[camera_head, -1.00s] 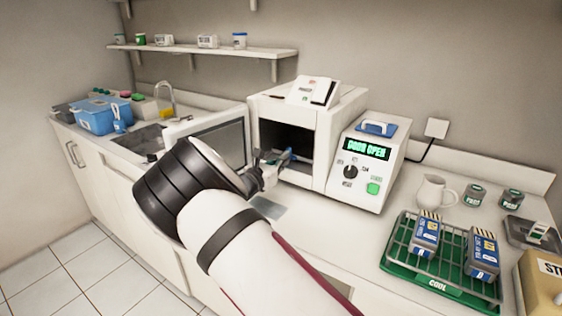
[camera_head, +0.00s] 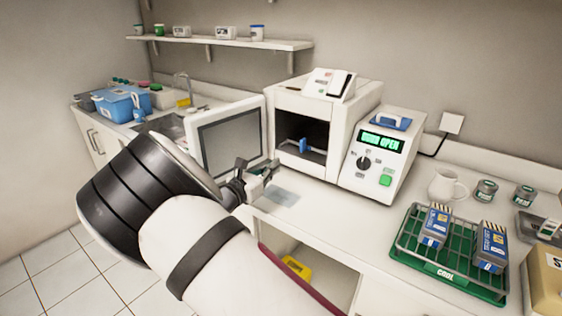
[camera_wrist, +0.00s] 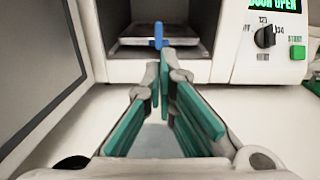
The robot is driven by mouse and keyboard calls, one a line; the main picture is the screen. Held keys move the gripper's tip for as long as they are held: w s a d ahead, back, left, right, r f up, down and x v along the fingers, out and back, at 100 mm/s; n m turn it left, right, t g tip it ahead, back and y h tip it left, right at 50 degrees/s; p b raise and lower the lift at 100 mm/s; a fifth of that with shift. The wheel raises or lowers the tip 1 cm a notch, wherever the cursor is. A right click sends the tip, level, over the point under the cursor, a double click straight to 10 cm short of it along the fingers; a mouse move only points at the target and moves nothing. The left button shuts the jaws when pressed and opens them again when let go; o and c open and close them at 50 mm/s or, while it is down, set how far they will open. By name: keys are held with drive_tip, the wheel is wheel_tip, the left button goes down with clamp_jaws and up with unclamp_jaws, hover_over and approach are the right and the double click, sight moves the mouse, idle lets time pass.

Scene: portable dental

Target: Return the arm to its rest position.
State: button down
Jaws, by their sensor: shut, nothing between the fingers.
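My gripper (camera_head: 262,170) is in front of the open door of the white steriliser-like unit (camera_head: 341,112), over the counter. Its fingers, with green pads, also show in the wrist view (camera_wrist: 167,65), shut and empty. A blue piece (camera_head: 304,146) stands inside the chamber, on a grey tray in the wrist view (camera_wrist: 128,52). The fingertips point toward the chamber and appear apart from the blue piece. The display (camera_head: 381,142) reads "DOOR OPEN".
The open door (camera_head: 199,142) swings out left of my gripper. A green cooling tray (camera_head: 468,290) with a wire rack and two blue boxes stands at right. A white jug (camera_head: 445,187) is behind it. A blue bin (camera_head: 125,103) stands far left. A shelf (camera_head: 222,42) runs above.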

drive_tip(key=s+d+r+m+g+y, duration=0.1)
drive_tip(key=s+d+r+m+g, duration=0.2)
drive_tip(key=s+d+m+g, duration=0.25)
drive_tip(key=s+d+r+m+g+p, duration=0.1)
drive_tip(key=s+d+r+m+g, duration=0.15)
drive_tip(key=s+d+m, duration=0.5)
drive_tip(key=s+d+r+m+g+y, duration=0.1)
drive_tip(key=s+d+r+m+g, duration=0.2)
drive_tip(key=d, duration=0.5)
drive_tip(key=s+r+m+y, duration=0.2)
drive_tip(key=s+m+y, duration=0.1)
drive_tip(key=s, duration=0.7)
drive_tip(key=s+a+r+m+y+p, duration=0.1)
drive_tip(key=s+r+m+y, duration=0.2)
drive_tip(key=s, duration=0.7)
drive_tip(key=s+a+r+m+t+y, duration=0.1)
drive_tip(key=s+r+m+y, duration=0.1)
drive_tip(key=s+m, duration=0.4)
drive_tip(key=s+y, duration=0.1)
drive_tip(key=s, duration=0.2)
drive_tip(key=shift+s+r+p, duration=0.25)
drive_tip(key=shift+s+p, duration=0.1)
drive_tip(key=shift+s, duration=0.05)
